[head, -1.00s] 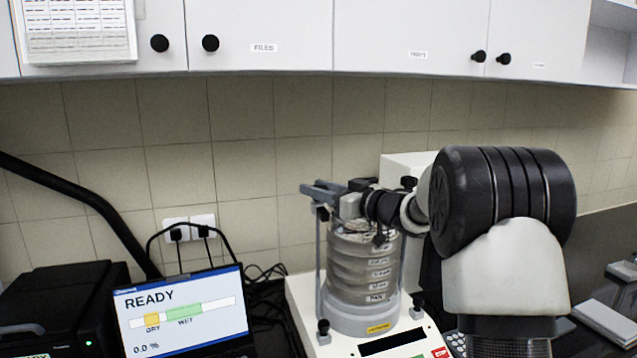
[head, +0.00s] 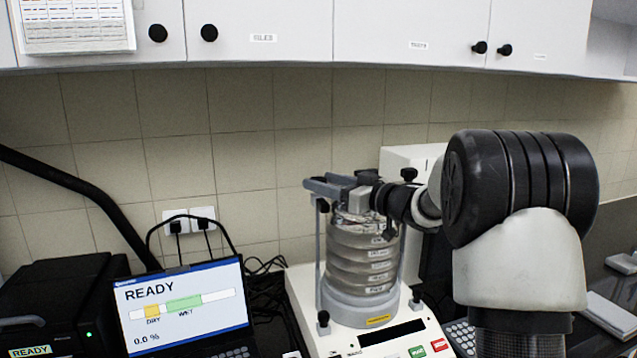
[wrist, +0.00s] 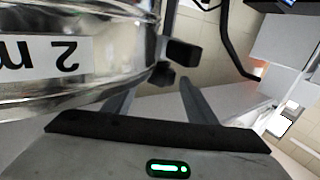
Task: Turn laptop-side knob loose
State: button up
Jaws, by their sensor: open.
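The laptop-side knob is the dark piece (head: 322,205) at the top of the left rod, partly hidden by my gripper (head: 311,184). In the wrist view black knob parts (wrist: 182,52) show just beyond my open fingers (wrist: 157,84), beside the metal stack. I cannot tell whether the fingers touch the knob. The laptop (head: 185,308) reads READY and 0.0 %.
A black printer (head: 60,305) stands left of the laptop. Cables and a wall socket (head: 188,220) are behind. Wall cabinets (head: 260,35) hang above. A lower black knob (head: 323,318) sits at the left rod's foot. A white box (head: 410,160) stands behind my wrist.

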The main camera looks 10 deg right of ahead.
jog(key=b+v, duration=0.1)
jog(key=v, duration=1.4)
jog(key=shift+b, duration=0.4)
